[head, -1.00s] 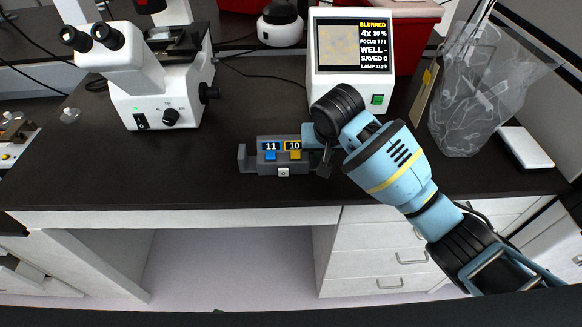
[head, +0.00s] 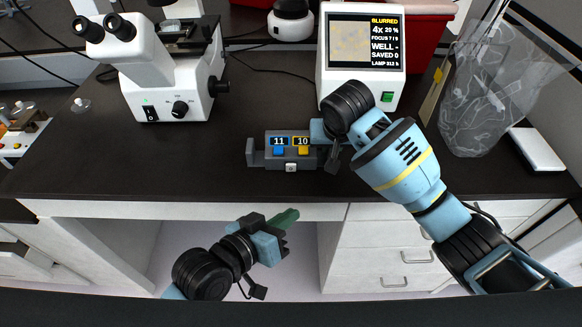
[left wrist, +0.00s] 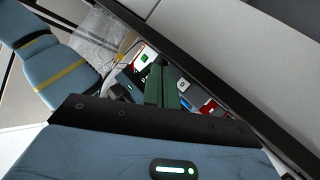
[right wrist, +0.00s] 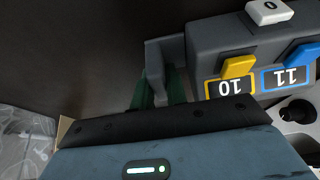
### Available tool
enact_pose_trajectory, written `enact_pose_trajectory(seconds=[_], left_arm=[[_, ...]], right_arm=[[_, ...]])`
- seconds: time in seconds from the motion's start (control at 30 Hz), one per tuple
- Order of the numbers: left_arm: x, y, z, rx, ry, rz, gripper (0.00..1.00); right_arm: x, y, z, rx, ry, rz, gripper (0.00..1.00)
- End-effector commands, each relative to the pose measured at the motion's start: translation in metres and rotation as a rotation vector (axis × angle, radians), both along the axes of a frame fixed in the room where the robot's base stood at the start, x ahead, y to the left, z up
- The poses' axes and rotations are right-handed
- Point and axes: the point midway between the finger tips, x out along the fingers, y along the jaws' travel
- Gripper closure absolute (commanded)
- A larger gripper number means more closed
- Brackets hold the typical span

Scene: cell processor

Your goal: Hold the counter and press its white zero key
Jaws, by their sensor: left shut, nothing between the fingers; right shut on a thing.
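The grey counter (head: 263,158) sits on the dark bench top, showing 11 by its blue key (head: 279,151) and 10 by its yellow key (head: 303,150). Its white zero key (head: 291,167) is on the front side; it also shows in the right wrist view (right wrist: 269,11). My right gripper (head: 326,150) is shut on the counter's right end; its green fingers (right wrist: 160,92) show at the grey end tab. My left gripper (head: 290,217) is shut and empty, in front of the bench edge and below the counter in the head view. Its green fingers show in the left wrist view (left wrist: 162,88).
A white microscope (head: 150,75) stands at the back left. A monitor (head: 352,90) reading BLURRED stands behind the counter. A clear bag (head: 480,110) and a white box (head: 537,149) are at the right. The bench left of the counter is clear.

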Motion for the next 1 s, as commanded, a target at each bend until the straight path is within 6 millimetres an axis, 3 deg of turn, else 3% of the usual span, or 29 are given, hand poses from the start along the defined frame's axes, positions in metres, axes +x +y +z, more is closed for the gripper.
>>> enact_pose_trajectory(seconds=[0.03, 0.43, 1.0], left_arm=[[0.000, 0.000, -0.002, -0.001, 0.004, 0.000, 1.00], [0.008, 0.000, -0.002, 0.000, 0.002, 0.002, 1.00], [0.074, 0.001, -0.003, 0.001, 0.002, 0.001, 1.00]], right_arm=[[-0.003, 0.000, -0.009, -0.004, 0.018, 0.002, 1.00], [-0.003, 0.000, -0.009, -0.005, 0.018, 0.001, 1.00], [-0.003, 0.000, -0.009, -0.005, 0.018, 0.001, 1.00]])
